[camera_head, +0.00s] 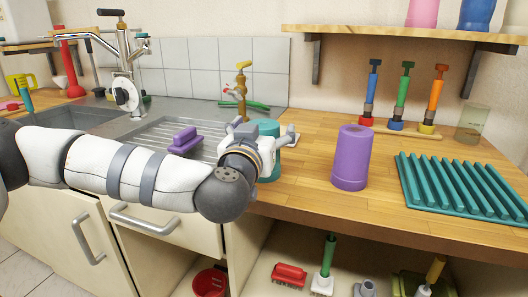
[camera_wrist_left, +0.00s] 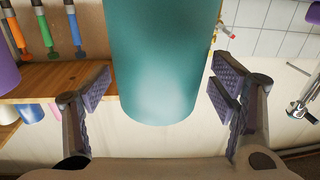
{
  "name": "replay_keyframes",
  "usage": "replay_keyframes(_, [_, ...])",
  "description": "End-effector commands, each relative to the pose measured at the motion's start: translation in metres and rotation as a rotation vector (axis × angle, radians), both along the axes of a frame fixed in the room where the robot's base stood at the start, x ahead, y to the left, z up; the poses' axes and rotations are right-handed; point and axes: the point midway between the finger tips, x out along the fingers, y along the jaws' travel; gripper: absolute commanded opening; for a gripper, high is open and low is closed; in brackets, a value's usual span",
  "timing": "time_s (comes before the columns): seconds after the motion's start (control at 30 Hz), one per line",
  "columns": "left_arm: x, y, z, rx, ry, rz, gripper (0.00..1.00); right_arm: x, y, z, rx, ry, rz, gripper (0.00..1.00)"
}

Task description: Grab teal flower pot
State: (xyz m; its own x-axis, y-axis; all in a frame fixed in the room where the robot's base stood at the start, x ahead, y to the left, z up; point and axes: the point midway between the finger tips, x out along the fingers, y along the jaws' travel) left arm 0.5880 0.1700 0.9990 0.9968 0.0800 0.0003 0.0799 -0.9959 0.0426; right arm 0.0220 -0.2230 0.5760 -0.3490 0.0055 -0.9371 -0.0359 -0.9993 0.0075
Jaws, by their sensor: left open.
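The teal flower pot (camera_head: 271,167) stands on the wooden counter beside the sink drainer, partly hidden behind my left gripper in the head view. My left gripper (camera_head: 267,138) is open at the pot, with its fingers to either side of it. In the left wrist view the teal pot (camera_wrist_left: 165,60) fills the middle, between the two spread fingers of the left gripper (camera_wrist_left: 160,92). A gap shows on both sides, so the fingers are not closed on it. My right gripper is not in view.
A purple cylinder (camera_head: 352,158) stands on the counter right of the pot. A teal ribbed rack (camera_head: 462,186) lies farther right. A purple block (camera_head: 184,141) sits on the drainer at left. Colorful tools (camera_head: 402,98) stand at the back. Bare counter (camera_head: 312,165) lies between pot and cylinder.

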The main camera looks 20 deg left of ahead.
Motion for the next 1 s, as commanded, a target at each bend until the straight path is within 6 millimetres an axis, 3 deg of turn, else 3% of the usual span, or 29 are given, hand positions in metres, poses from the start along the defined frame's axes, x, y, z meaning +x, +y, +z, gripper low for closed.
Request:
replay_keyframes(0.07, [0.000, 0.000, 0.001, 0.000, -0.001, 0.000, 0.74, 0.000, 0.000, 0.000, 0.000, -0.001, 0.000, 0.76])
replay_keyframes(0.2, [0.000, 0.000, 0.000, 0.000, -0.001, -0.001, 0.42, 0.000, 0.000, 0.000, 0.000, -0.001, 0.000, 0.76])
replay_keyframes(0.3, [-0.001, 0.000, 0.000, 0.000, 0.000, -0.001, 0.24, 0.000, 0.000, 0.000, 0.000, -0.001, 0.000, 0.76])
replay_keyframes(0.57, [-0.001, 0.000, 0.002, 0.000, -0.001, -0.001, 0.24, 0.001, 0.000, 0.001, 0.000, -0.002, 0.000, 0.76])
replay_keyframes(0.67, [-0.001, 0.000, 0.012, 0.000, -0.006, 0.000, 0.24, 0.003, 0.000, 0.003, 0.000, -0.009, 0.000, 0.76])
replay_keyframes(0.8, [-0.005, -0.001, 0.045, 0.000, -0.013, -0.002, 0.24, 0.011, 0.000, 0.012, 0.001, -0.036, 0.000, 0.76])
replay_keyframes(1.0, [-0.057, -0.006, 0.111, 0.001, -0.029, -0.004, 0.24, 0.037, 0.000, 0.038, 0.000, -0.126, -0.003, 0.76])
